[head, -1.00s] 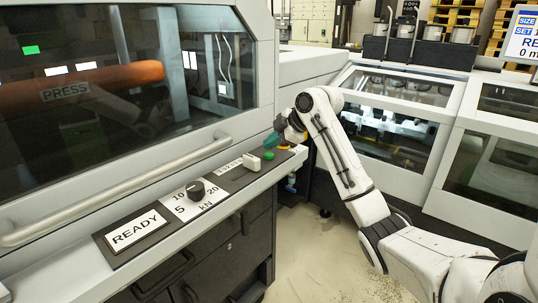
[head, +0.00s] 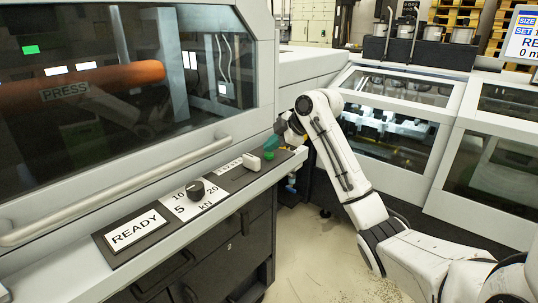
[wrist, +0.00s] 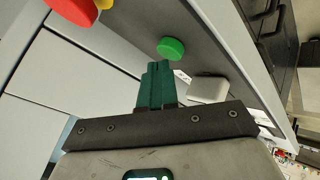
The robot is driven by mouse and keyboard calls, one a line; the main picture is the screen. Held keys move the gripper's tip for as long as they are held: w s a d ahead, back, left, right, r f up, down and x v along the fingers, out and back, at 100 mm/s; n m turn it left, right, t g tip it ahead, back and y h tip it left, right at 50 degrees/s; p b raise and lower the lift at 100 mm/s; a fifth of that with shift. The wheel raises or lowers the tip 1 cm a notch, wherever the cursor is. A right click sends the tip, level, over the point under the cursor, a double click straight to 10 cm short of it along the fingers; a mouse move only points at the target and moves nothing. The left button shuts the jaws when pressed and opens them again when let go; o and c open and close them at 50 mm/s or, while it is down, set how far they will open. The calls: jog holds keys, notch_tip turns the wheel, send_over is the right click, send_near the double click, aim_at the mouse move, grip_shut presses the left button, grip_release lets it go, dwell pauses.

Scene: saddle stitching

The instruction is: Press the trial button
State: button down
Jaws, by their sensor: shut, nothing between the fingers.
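The green button (head: 268,156) sits on the dark control strip along the press's front ledge, and it shows as a round green cap in the wrist view (wrist: 171,48). My gripper (wrist: 158,68) has teal fingers shut together with nothing between them. In the wrist view the fingertips point toward the green button and end just short of it in the picture; whether they touch cannot be told. In the head view my gripper (head: 271,143) is small and just above the button. No readable label marks this button as the trial one.
A white block-shaped switch (head: 251,162) sits beside the green button, also in the wrist view (wrist: 208,90). A dial (head: 195,190) and a READY display (head: 136,231) lie nearer. A red button (wrist: 72,10) on yellow is at the wrist view's top left.

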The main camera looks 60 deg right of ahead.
aim_at(272, 154)
jog(key=shift+f, duration=0.55)
dwell(0.4)
jog(key=shift+r, duration=0.1)
jog(key=shift+r+p, duration=0.5)
jog(key=shift+r, duration=0.35)
jog(key=shift+r, duration=0.1)
jog(key=shift+r+p, duration=1.95)
jog(key=shift+r, duration=0.55)
jog(key=shift+f, duration=0.1)
